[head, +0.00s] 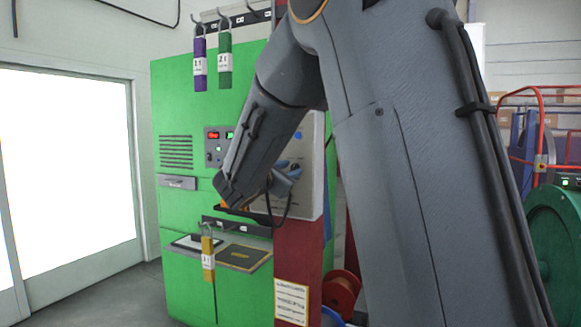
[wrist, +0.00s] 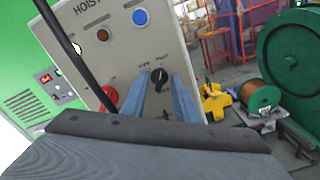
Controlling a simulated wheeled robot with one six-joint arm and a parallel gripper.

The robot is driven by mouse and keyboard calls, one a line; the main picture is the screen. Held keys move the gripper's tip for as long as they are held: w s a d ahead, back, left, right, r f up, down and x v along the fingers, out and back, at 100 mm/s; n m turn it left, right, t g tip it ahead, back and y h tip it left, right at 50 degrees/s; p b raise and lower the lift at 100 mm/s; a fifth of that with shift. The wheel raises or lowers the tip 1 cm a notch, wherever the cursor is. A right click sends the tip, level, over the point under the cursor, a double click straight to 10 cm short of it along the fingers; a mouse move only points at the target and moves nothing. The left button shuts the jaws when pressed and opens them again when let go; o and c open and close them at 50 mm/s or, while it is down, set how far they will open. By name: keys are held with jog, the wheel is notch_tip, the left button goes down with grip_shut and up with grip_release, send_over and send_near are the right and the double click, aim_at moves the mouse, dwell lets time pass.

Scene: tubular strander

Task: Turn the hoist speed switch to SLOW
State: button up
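The hoist speed switch is a small black knob (wrist: 159,78) on the grey hoist panel (wrist: 121,58), with two small blurred labels just above it. I cannot read which way the knob points. My gripper (wrist: 160,92) is open in the wrist view, its two blue fingers on either side of the knob's lower part. Whether they touch it I cannot tell. In the head view my gripper (head: 284,180) is at the panel (head: 312,150), largely hidden by my arm, and the knob is not visible there.
The panel also carries a blue button (wrist: 139,17), a brown one (wrist: 103,35) and a red one (wrist: 109,95). A green cabinet (head: 180,240) stands to the left, with hanging tags and a shelf (head: 245,257). A green reel (wrist: 297,50) is at right.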

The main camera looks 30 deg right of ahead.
jog(key=shift+w+d, duration=0.25)
jog(key=shift+d, duration=0.05)
grip_shut()
jog(key=n+p, duration=0.2)
jog(key=n, duration=0.4)
jog(key=shift+w+a+r, duration=0.1)
jog(key=n+p, duration=0.2)
jog(key=n, duration=0.3)
jog(key=shift+w+n+p, duration=0.1)
jog(key=shift+n+p, duration=0.3)
dwell(0.4)
